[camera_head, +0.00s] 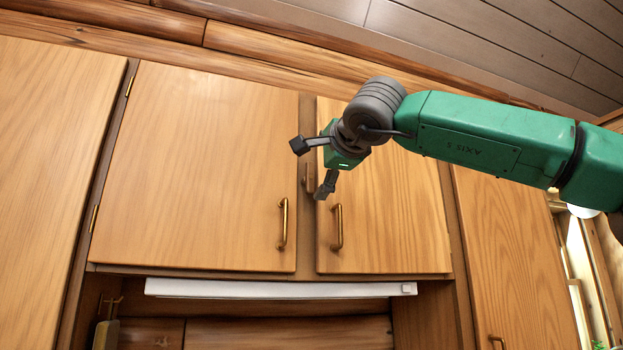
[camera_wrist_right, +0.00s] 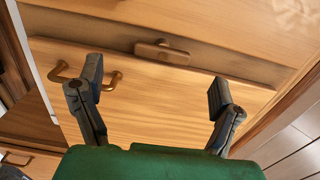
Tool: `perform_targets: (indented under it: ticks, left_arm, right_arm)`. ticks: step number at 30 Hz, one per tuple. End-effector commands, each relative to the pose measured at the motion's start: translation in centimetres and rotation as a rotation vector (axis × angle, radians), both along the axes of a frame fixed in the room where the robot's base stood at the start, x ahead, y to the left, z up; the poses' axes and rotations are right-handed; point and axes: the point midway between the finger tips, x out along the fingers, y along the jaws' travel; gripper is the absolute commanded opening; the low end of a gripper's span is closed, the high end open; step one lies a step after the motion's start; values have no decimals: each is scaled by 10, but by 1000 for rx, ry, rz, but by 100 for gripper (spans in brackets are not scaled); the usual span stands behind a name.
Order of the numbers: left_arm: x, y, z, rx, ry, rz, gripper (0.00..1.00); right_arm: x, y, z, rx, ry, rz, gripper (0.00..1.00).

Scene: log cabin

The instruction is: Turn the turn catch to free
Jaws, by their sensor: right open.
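The turn catch is a small wooden bar (camera_wrist_right: 162,52) on the narrow post between the two cabinet doors. In the wrist view it lies roughly along the post. In the head view only part of the catch (camera_head: 308,180) shows beside my right gripper, and the rest is hidden. My right gripper (camera_head: 312,166) is open and empty in front of the post. In the wrist view its two fingers (camera_wrist_right: 155,82) are spread wide, with the catch beyond them and not between the pads. My left gripper is in neither view.
The left door (camera_head: 195,165) and right door (camera_head: 385,190) look shut. Each has a brass handle, at left (camera_head: 283,224) and right (camera_head: 337,227), low near the post. A white strip (camera_head: 280,288) runs under the cabinet. A wooden ceiling (camera_head: 480,40) is above.

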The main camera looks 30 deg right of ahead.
Motion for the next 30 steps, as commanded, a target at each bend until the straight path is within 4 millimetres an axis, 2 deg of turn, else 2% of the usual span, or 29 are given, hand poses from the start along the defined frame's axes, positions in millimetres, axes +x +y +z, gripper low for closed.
perform_targets:
  ticks: [6, 12, 30]
  left_arm:
    - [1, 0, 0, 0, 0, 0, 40]
    - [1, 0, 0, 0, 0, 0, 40]
    - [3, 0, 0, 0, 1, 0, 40]
  right_arm:
    - [-32, 7, -3, 4, 4, 3, 86]
    - [-47, 10, -3, 2, 6, 0, 86]
    - [-48, 11, -3, 2, 5, 0, 86]
